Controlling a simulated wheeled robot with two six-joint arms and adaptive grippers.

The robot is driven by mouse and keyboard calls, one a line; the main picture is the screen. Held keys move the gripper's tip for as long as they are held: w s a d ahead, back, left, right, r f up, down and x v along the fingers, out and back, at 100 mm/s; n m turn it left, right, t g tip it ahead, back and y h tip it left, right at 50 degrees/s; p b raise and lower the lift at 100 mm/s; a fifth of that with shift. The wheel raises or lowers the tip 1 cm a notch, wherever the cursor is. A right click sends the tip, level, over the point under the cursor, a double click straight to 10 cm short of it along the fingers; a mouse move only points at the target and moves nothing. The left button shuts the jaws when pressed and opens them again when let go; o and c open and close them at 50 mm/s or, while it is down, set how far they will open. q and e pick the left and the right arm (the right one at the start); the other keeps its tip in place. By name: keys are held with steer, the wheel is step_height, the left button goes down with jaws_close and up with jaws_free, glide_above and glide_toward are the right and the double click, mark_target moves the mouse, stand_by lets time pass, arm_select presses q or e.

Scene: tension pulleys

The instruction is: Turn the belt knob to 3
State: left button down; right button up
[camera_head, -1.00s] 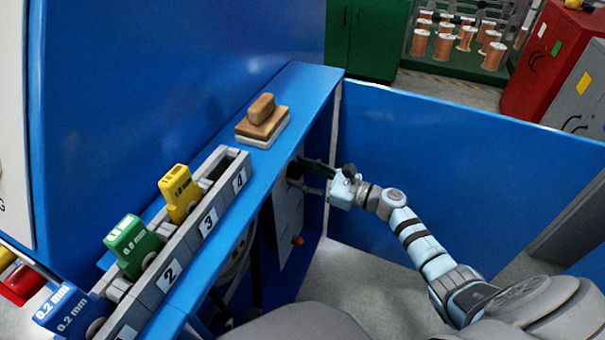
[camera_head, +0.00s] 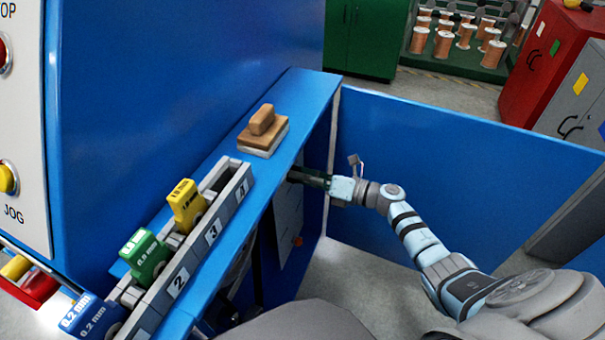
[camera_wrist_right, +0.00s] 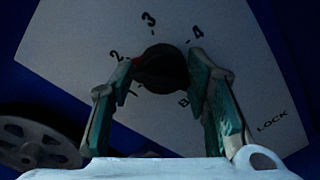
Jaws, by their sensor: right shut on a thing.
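The black belt knob (camera_wrist_right: 161,72) sits on a pale dial plate (camera_wrist_right: 85,42) in the right wrist view. The plate is marked 1, 2, 3, 4 and LOCK, with another mark partly hidden. A red mark (camera_wrist_right: 136,60) on the knob's left edge lies near the 2. My right gripper (camera_head: 308,179) is shut on the knob, one finger on each side. In the head view it reaches under the blue shelf, where the knob is hidden and part of a pale panel (camera_head: 288,217) shows. My left gripper is not in view.
The blue shelf (camera_head: 318,92) overhangs my right gripper and carries a wooden-handled block (camera_head: 262,132) and a numbered rack with coloured gauges. A blue wall (camera_head: 430,135) stands behind my right arm. A spoked wheel (camera_wrist_right: 35,143) is left of the plate.

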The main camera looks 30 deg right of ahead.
steer(key=m, duration=0.3)
steer(key=m+p, duration=0.1)
steer(key=m, duration=0.2)
steer(key=shift+f+g+y, duration=0.2)
steer(key=shift+g+y, duration=0.1)
steer(key=shift+g, duration=0.1)
steer(key=m, duration=0.5)
steer(key=shift+s+f+m, duration=0.1)
steer(key=shift+f+m, duration=0.15)
steer(key=shift+m, duration=0.05)
steer(key=o, duration=1)
steer(key=shift+g+y, duration=0.3)
steer(key=shift+r, duration=0.15)
steer(key=shift+d, duration=0.1)
